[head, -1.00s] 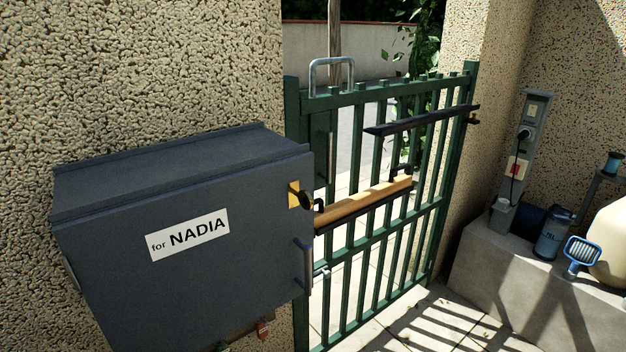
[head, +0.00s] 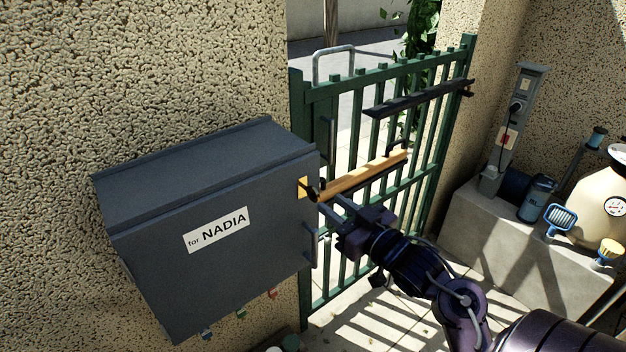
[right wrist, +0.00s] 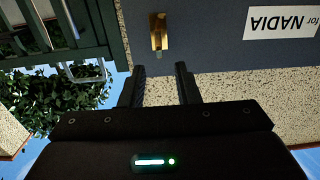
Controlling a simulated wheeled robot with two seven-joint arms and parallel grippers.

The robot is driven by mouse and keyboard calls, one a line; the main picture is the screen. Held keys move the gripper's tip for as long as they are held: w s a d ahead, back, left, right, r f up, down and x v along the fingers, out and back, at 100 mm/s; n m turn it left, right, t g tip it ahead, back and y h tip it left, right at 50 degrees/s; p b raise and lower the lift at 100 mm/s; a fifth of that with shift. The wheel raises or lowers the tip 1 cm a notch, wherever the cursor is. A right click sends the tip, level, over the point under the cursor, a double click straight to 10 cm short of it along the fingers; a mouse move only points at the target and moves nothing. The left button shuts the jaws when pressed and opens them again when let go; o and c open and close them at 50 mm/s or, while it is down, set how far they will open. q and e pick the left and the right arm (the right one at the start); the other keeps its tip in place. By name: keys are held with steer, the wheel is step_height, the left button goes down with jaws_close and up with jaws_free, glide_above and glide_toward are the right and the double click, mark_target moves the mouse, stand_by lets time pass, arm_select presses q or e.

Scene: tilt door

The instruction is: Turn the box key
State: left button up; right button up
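The grey box (head: 215,245) with a "for NADIA" label hangs on the stone wall in the head view. Its gold lock plate (head: 302,187) is at the upper right of its front, with the dark key (head: 314,193) sticking out. My right gripper (head: 327,204) is just right of and below the key, its fingers pointing at the box. In the right wrist view, which is upside down, the right gripper (right wrist: 160,76) is open and empty, and the gold lock plate (right wrist: 158,30) lies ahead between the fingers' lines, apart from them. My left gripper is not in view.
A green gate (head: 360,130) with a wooden bar (head: 365,175) stands right beside the box, close to my right gripper. A box handle (head: 310,243) sits below the lock. A concrete ledge (head: 470,220) with pool equipment is at the right.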

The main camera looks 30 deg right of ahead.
mark_target(317, 192)
steer(key=w, duration=0.2)
steer(key=w+p, duration=0.1)
steer(key=w, duration=0.2)
steer(key=w+p, duration=0.1)
steer(key=w, duration=0.1)
steer(key=shift+w+a+r, duration=0.1)
steer(key=shift+w+a, duration=0.15)
steer(key=shift+w, duration=0.05)
jaws_close()
